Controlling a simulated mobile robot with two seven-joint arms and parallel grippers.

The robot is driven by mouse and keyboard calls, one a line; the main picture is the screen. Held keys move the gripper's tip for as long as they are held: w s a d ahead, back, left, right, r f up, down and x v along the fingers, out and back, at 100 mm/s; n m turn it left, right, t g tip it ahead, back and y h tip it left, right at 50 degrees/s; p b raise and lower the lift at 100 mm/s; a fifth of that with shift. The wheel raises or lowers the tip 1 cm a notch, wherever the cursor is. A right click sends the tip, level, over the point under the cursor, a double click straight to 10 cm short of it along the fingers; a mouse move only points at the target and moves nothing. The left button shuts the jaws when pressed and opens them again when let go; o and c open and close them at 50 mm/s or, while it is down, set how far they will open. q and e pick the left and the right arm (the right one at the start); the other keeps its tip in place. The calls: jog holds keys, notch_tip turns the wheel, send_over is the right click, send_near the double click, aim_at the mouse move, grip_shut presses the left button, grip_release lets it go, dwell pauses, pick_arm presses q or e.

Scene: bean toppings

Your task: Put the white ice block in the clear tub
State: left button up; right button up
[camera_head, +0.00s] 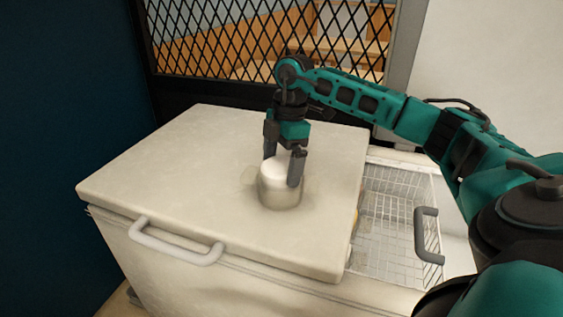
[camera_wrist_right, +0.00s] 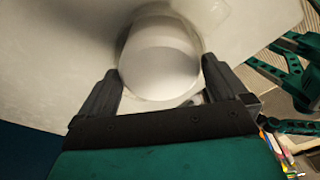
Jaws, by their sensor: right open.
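A white ice block (camera_head: 282,168) sits in a clear tub (camera_head: 281,199) on the closed lid of a white chest freezer; the block's top stands above the tub's rim. In the right wrist view the white block (camera_wrist_right: 160,60) fills the middle, with the tub's edge (camera_wrist_right: 208,12) around it. My right gripper (camera_head: 283,170) points down over the block, with one finger at each side. Its fingers (camera_wrist_right: 160,80) are apart, and I cannot tell whether they touch the block. My left gripper is not in view.
The freezer lid (camera_head: 150,180) has free room around the tub. A grey handle (camera_head: 175,248) is at its front edge. To the right, the freezer is open, with a wire basket (camera_head: 395,215) inside and another handle (camera_head: 428,235). A black mesh screen (camera_head: 230,50) stands behind.

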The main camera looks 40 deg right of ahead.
notch_tip(320, 180, up, 12)
jog(key=d+p, duration=0.1)
jog(key=shift+s+d, duration=0.2)
jog(key=shift+d, duration=0.2)
jog(key=shift+f, duration=0.1)
